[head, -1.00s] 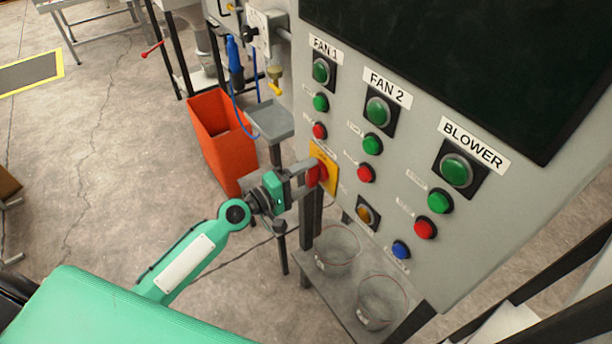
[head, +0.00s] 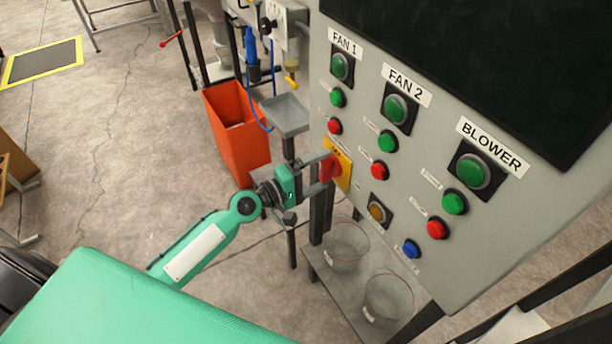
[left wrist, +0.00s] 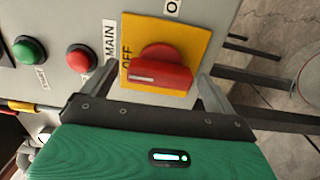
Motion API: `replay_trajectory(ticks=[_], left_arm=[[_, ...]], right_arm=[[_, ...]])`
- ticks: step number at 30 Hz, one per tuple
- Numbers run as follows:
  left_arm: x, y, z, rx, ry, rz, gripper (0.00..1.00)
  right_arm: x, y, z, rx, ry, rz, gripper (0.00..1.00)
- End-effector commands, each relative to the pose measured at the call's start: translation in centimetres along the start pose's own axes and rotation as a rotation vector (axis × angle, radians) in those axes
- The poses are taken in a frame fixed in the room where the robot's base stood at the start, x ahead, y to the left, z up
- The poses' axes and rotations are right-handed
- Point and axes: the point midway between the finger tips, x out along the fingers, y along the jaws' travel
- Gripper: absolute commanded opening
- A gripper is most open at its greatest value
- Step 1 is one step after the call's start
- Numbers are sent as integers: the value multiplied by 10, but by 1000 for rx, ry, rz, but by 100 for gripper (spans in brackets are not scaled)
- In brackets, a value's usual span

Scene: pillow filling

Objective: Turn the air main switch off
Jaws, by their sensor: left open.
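The main switch is a red rotary knob (head: 328,169) on a yellow plate (head: 345,172) at the left edge of the grey control panel. In the left wrist view the red knob (left wrist: 158,74) lies lengthwise across the picture. Its white mark is at the left end, by the "OFF" lettering on the yellow plate (left wrist: 192,38). A partly cut-off label starting with "O" is above the plate. My left gripper (head: 322,171) is open, its fingers on either side of the knob. In the wrist view gaps show between fingers and knob. My right gripper is not in view.
The panel (head: 450,262) carries several green and red buttons for Fan 1, Fan 2 and Blower, close to the switch. A small shelf with glass bowls (head: 345,245) is below. An orange bin (head: 235,130) and a grey tray (head: 286,115) stand behind my left gripper.

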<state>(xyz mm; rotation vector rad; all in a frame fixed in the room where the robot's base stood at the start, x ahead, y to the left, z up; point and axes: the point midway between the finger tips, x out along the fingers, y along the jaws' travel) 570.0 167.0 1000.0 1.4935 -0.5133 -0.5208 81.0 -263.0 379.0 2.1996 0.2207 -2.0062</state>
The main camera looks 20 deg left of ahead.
Motion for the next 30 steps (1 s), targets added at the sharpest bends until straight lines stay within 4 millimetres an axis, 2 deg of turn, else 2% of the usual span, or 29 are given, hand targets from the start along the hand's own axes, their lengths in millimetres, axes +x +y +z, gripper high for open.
replay_trajectory(ticks=[5,18,21,24,30], left_arm=[[-21,-4,0,1,0,-2,91],[-101,-7,0,0,1,-3,91],[-114,-6,0,0,1,-2,91],[-124,-4,-1,-1,1,-1,91],[-135,-2,0,-1,1,0,91]], right_arm=[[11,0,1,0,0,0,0],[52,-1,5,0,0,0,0],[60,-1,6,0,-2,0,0],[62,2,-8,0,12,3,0],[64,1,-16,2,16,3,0]])
